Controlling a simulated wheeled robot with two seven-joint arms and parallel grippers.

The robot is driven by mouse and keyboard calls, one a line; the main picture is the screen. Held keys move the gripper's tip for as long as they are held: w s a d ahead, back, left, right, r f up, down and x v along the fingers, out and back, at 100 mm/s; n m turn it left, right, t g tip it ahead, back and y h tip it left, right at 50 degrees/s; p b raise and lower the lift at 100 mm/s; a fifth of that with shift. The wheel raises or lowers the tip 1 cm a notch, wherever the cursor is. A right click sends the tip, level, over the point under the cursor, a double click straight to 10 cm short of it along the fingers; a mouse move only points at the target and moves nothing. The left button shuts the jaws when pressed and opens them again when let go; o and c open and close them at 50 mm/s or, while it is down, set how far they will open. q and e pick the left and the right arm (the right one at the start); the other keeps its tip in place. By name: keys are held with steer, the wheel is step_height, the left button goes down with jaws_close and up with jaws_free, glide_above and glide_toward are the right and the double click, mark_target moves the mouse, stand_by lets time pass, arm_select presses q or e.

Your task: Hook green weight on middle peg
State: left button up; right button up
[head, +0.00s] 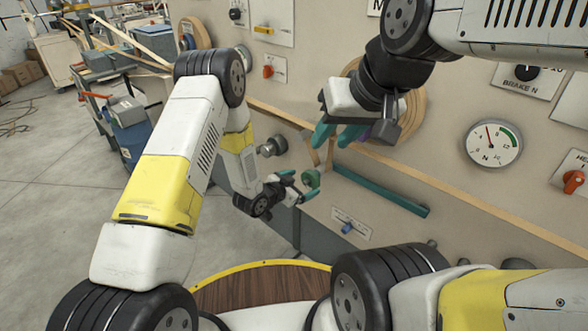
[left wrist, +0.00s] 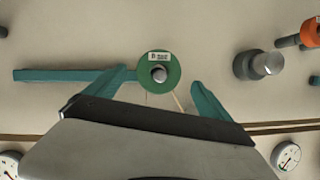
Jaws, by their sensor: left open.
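The green weight (head: 312,179) is a round disc near the wall panel, at the left gripper. In the left wrist view the green weight (left wrist: 149,84) faces the camera, with a small pale label and a round grey peg end (left wrist: 160,74) at its centre. My left gripper (head: 297,186) is open. Its teal fingers (left wrist: 167,92) stand apart on either side of the weight's lower part in the wrist view; whether either touches it is unclear. My right gripper (head: 337,136) is higher, before the panel, its teal fingers apart and seemingly empty.
A grey knob (head: 273,146) stands out left of the weight; it also shows in the wrist view (left wrist: 258,65). A teal bar (head: 380,190) lies to its right. A wooden ledge (head: 440,183) crosses the panel. A gauge (head: 493,144) is at right. Open floor (head: 60,200) lies left.

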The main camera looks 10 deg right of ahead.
mark_target(313, 180)
arm_select(q)
steer(key=shift+w+d+f, duration=0.1)
steer(key=shift+d+f, duration=0.15)
steer(key=shift+d, duration=0.05)
steer(key=shift+x, duration=3.55)
steer(key=shift+r, duration=0.1)
jaws_close()
